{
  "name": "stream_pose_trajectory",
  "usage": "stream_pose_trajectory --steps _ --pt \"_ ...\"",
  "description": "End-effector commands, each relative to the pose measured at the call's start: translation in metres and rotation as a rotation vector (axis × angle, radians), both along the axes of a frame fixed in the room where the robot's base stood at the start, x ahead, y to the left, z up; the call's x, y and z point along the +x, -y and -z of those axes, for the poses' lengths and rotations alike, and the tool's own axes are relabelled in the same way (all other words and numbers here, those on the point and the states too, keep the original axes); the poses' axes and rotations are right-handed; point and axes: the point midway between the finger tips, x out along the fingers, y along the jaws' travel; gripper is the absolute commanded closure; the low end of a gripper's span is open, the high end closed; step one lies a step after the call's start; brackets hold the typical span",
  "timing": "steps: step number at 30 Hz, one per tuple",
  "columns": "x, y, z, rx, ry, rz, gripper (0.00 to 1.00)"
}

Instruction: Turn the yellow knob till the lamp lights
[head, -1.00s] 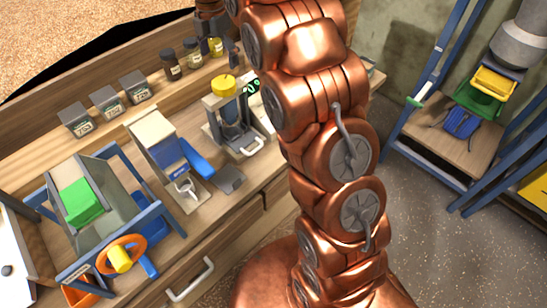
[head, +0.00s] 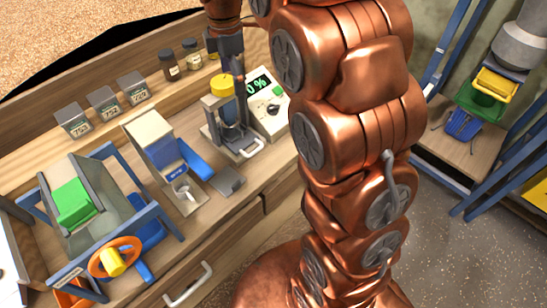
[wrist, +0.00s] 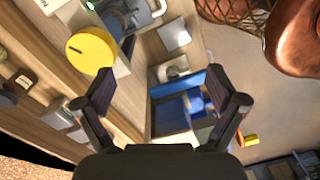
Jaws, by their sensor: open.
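A round yellow knob (head: 221,84) tops a grey stand on the bench. The wrist view shows it large at upper left (wrist: 90,50). My gripper (head: 228,66) is above and behind this stand, its jaws open and empty. In the wrist view the gripper (wrist: 165,88) has the knob outside its left finger, not between its fingers. A white box (head: 276,124) beside the stand has a dark display with green characters, partly hidden, ending in "0 %". A small green round spot (head: 278,90) is on its face; I cannot tell whether it is a lit lamp.
Another yellow hub (head: 113,262) sits in an orange wheel (head: 134,250) on the chute frame at lower left. A blue-handled dispenser (head: 152,135) stands between. Jars (head: 170,68) and labelled boxes (head: 104,101) line the back ledge. A blue rack (head: 470,165) stands right.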

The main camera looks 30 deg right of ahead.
Motion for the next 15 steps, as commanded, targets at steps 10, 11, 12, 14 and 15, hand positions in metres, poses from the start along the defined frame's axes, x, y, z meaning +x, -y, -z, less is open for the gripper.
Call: stream_pose_trajectory --steps 10,11,12,14,15 --pt "-0.047 0.0 0.011 -0.011 -0.017 0.225 0.05" --pt "-0.05 0.0 0.012 -0.012 -0.017 0.244 0.05" --pt "-0.056 0.0 0.013 -0.013 -0.018 0.27 0.05" --pt "-0.064 0.0 0.014 -0.015 -0.02 0.309 0.05" --pt "-0.07 0.0 0.016 -0.017 -0.023 0.334 0.05"
